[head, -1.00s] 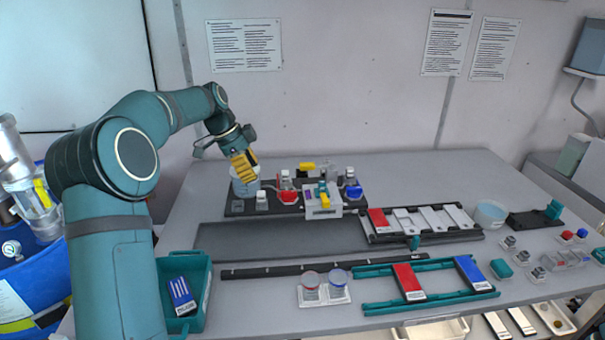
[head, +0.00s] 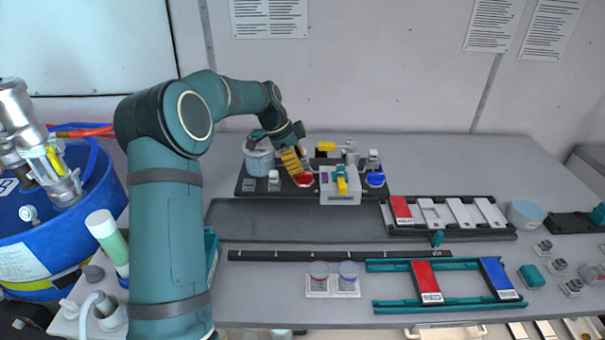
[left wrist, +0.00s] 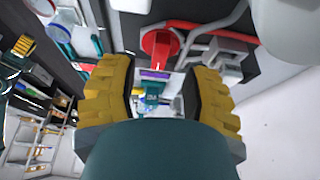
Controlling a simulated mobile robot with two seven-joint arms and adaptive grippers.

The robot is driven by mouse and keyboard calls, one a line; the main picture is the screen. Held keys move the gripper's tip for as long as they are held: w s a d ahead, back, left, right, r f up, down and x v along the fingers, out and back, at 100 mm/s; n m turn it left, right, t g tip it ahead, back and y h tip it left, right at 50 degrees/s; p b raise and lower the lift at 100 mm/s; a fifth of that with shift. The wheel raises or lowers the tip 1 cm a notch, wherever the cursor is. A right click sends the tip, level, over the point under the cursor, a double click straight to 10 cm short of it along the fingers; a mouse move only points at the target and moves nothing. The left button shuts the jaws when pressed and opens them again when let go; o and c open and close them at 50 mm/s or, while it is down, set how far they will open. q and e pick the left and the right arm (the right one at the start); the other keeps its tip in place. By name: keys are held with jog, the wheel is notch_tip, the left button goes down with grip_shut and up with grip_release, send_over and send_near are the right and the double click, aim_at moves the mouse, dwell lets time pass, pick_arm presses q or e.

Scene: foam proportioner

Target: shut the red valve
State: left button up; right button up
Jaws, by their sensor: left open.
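The red valve (head: 304,181) is on the dark board at the back of the table, left of a white block. My left gripper (head: 296,163), with yellow ribbed fingers, is open right at the valve and partly covers it. In the left wrist view, the red handle (left wrist: 160,45) shows just beyond the gap between the two fingers (left wrist: 158,88). The fingers stand apart, and I cannot tell whether either touches it. A yellow ribbed piece (left wrist: 22,46) at that view's left edge looks like part of my right gripper; its opening is unclear.
On the board, a beaker (head: 259,158) stands left of the valve. The white block (head: 341,188) with a yellow handle and a blue valve (head: 375,180) are to its right. A dark mat (head: 290,221) lies in front. A blue drum (head: 40,240) stands at the left.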

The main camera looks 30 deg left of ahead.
aim_at(304, 178)
pick_arm(q)
jog(key=shift+x, duration=2.1)
grip_shut()
